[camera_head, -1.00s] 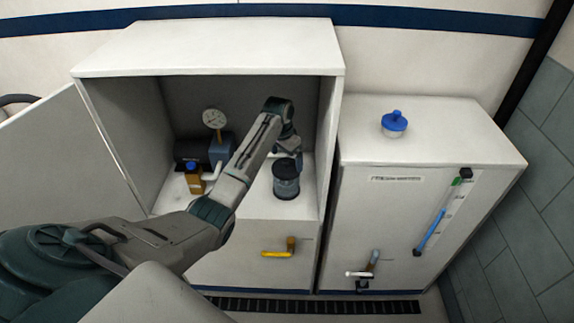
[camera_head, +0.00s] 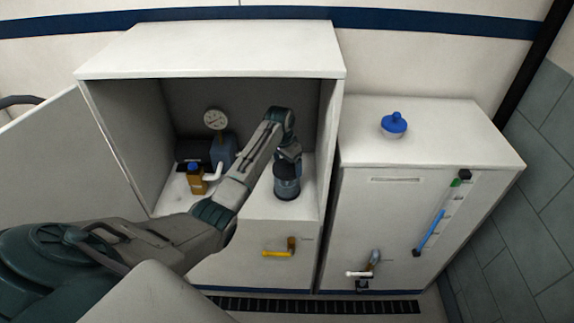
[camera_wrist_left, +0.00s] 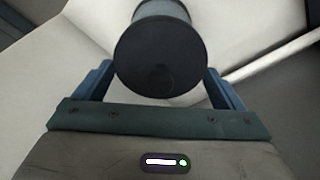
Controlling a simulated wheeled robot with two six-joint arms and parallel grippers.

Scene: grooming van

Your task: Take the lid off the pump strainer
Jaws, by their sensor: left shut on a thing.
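The pump strainer (camera_head: 287,187) is a clear, dark-tinted cylinder standing on the floor of the open cabinet, at its right side. Its dark round lid (camera_wrist_left: 160,58) fills the upper middle of the left wrist view. My left arm reaches into the cabinet, and my left gripper (camera_head: 288,164) points down at the top of the strainer. In the left wrist view its two blue fingers stand on either side of the lid, shut on it. The fingertips are hidden behind the lid. The lid appears to be on the strainer, though the seam is hidden. My right gripper is out of view.
A pressure gauge (camera_head: 215,120), a blue pump block (camera_head: 222,150) and a small amber bottle with a blue cap (camera_head: 196,180) stand left of the strainer. The cabinet's right wall is close by. A yellow valve handle (camera_head: 279,252) sits below on the front.

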